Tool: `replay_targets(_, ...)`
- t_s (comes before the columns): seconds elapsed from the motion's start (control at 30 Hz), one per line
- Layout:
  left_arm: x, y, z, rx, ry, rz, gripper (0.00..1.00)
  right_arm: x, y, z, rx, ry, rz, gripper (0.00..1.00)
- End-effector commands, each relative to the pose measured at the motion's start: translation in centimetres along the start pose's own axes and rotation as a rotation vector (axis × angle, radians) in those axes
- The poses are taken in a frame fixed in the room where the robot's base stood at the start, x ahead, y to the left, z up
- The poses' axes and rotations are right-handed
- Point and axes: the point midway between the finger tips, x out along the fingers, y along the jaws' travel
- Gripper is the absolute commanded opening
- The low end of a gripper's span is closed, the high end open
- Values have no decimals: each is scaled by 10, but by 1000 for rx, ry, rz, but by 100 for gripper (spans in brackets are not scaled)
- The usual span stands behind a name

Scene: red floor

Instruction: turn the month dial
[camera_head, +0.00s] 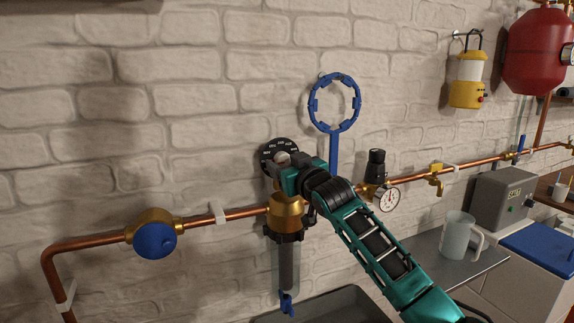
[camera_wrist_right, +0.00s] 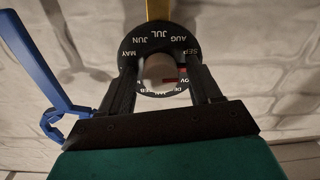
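In the right wrist view the dial (camera_wrist_right: 158,42) shows MAY, JUN, JUL, AUG and part of SEP at the top, with a small red mark at the right of the hub. My right gripper (camera_head: 284,166) is at the dial; its two black fingers (camera_wrist_right: 163,75) stand apart on either side of the hub. I cannot tell whether they touch it. My left gripper is not in view.
A blue ring wrench (camera_head: 334,140) hangs on the wall just right of the dial. Copper pipe (camera_head: 240,213) runs along the wall, with a blue-capped valve (camera_head: 155,240) at left and a pressure gauge (camera_head: 389,200) at right. A jug (camera_head: 456,238) stands further right.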

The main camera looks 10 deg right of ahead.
Motion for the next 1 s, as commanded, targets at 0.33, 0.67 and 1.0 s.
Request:
replay_targets(0.33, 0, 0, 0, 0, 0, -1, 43, 0, 0, 0, 0, 0, 0, 29)
replay_targets(0.67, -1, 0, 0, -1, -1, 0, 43, 0, 0, 0, 8, -1, 0, 11)
replay_targets(1.0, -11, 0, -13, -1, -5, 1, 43, 0, -1, -2, 156, 0, 0, 11)
